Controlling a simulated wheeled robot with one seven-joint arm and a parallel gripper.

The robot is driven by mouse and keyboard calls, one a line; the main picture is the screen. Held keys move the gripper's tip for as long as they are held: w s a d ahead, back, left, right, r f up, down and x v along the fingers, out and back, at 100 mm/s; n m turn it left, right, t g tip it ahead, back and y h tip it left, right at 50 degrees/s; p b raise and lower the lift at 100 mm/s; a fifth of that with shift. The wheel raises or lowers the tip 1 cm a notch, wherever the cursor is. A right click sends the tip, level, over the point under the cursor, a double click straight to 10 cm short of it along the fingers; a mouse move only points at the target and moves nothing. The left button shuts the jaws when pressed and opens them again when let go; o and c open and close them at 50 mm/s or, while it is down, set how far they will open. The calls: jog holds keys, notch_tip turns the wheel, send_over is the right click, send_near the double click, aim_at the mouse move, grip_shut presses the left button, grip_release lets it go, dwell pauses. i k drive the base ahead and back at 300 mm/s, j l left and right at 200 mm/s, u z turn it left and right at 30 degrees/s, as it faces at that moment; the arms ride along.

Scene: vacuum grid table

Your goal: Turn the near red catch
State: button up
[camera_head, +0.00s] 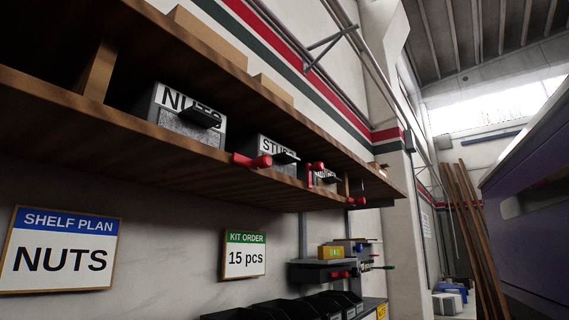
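The nearest red catch (251,160) sits at the front edge of the wooden shelf (190,159), between the grey bin labelled NUTS (189,130) and the bin labelled STU… (277,152). Its red knob points to the right. A second red catch (316,168) is farther along the shelf, beside a third bin that is partly hidden. Another red catch (357,201) shows near the shelf's far end. My gripper is not in view.
A SHELF PLAN sign reading NUTS (60,257) and a KIT ORDER sign reading 15 pcs (245,258) hang below the shelf. Black bins (292,308) stand lower down. A large dark purple body (530,200) fills the right side. Brown poles (470,225) lean at the back.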

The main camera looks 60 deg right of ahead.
aim_at(264, 161)
jog(key=k+l, duration=0.35)
jog(key=l, duration=0.2)
jog(key=k+l+u, duration=0.1)
jog(key=k+l, duration=0.25)
jog(key=l, duration=0.2)
jog(key=k+l+u, duration=0.1)
jog(key=k+l, duration=0.25)
jog(key=l, duration=0.2)
jog(key=i+l+u, duration=0.1)
jog(key=l, duration=0.2)
jog(key=i+l+u, duration=0.25)
jog(key=i+l, duration=0.15)
jog(key=l, duration=0.2)
jog(key=i+l+u, duration=0.15)
jog(key=l, duration=0.15)
